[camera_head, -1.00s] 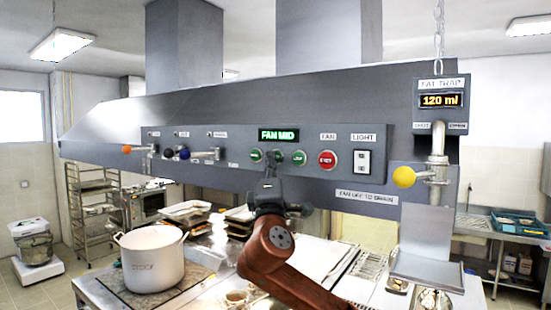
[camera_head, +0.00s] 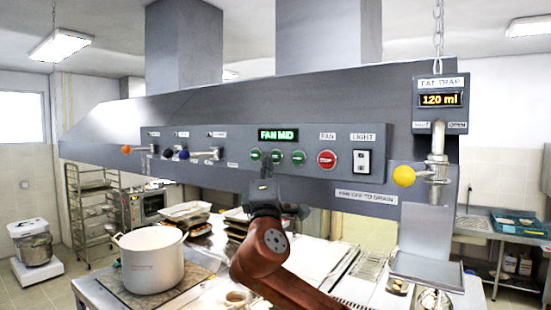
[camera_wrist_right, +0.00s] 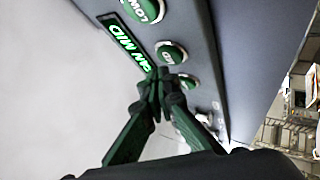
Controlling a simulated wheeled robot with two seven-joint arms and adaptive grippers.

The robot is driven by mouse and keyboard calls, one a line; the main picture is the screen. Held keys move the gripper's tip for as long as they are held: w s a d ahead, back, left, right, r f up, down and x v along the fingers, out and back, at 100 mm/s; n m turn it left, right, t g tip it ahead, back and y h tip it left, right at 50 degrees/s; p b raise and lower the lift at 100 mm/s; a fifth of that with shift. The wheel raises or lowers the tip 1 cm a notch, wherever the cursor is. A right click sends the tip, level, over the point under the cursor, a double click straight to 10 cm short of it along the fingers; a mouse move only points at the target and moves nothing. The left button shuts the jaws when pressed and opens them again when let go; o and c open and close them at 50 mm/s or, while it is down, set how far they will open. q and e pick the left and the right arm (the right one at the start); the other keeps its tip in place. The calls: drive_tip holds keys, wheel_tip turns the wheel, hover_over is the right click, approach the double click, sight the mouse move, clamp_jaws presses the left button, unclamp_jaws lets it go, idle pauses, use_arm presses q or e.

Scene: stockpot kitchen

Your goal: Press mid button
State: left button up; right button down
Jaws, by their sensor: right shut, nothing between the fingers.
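The mid button (camera_head: 277,156) is the middle of three green round buttons on the grey hood panel. My right gripper (camera_head: 266,170) is shut and empty, just below the green buttons in the head view. In the right wrist view its fingertips (camera_wrist_right: 158,80) are together, close to the panel; I cannot tell their exact gap from it. My left gripper is not in view.
The low button (camera_head: 256,155) and another green button (camera_head: 298,157) flank the mid one. A red button (camera_head: 327,159) and light switch (camera_head: 362,162) are to the right. A white pot (camera_head: 151,265) stands below left. A yellow-knobbed valve (camera_head: 404,176) is at far right.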

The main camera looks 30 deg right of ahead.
drive_tip(key=shift+s+a, duration=0.3)
drive_tip(key=shift+a, duration=0.5)
drive_tip(key=shift+s+a, duration=0.35)
drive_tip(key=shift+a, duration=0.4)
drive_tip(key=shift+s+a, duration=0.3)
drive_tip(key=shift+a, duration=0.5)
